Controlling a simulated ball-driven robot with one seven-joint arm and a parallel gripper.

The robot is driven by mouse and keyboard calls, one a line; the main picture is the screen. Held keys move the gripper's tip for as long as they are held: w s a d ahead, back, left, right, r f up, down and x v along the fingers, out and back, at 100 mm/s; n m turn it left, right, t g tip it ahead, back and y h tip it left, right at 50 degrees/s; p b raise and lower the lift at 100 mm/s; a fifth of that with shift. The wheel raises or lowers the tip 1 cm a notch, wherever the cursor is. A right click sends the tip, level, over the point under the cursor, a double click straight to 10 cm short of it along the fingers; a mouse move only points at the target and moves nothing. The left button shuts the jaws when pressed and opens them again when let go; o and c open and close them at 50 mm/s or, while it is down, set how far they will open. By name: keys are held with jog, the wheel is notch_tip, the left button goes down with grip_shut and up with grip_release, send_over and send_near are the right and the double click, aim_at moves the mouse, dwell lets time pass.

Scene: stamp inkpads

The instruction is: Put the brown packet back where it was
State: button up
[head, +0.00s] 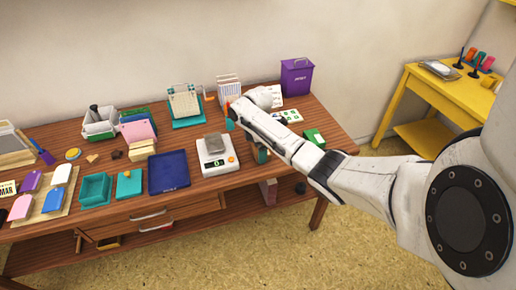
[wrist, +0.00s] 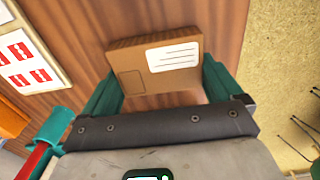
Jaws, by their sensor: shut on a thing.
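The brown packet (wrist: 138,72) is a flat box with a white lined label, seen in the wrist view. My gripper (wrist: 160,82) is shut on it, with one teal finger at each side. The packet is slightly tilted in the picture, with wood behind it; I cannot tell whether it touches the wood.
The wooden table (head: 240,180) is crowded: a scale (head: 216,162) with a grey block, a blue tray (head: 168,172), a purple bin (head: 296,77) and a green box (head: 314,137). A sheet with red prints (wrist: 20,60) lies left in the wrist view; floor shows at right.

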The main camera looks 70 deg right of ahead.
jog(key=shift+f, duration=0.2)
jog(key=o, duration=0.9)
jog(key=shift+o, duration=0.2)
notch_tip(320, 180, up, 12)
jog(key=w+a+f+m+t+y, duration=0.15)
jog(key=a+f, duration=0.25)
jog(key=a, duration=0.8)
jog(key=w+a+f+m, duration=0.1)
jog(key=w+a+f, duration=0.25)
jog(key=a, duration=0.85)
jog(key=s+a+f+m, duration=0.2)
jog(key=s+a, duration=0.4)
jog(key=s, duration=0.1)
jog(key=s+a+f+m, duration=0.2)
jog(key=s+a+f, duration=0.1)
jog(key=s+a, duration=0.3)
jog(key=s+r+m+h, duration=0.1)
jog(key=s+m, duration=0.1)
jog(key=s, duration=0.7)
jog(key=shift+s+d+r+h, duration=0.2)
jog(key=shift+d+r+h, duration=0.15)
jog(key=shift+g, duration=0.25)
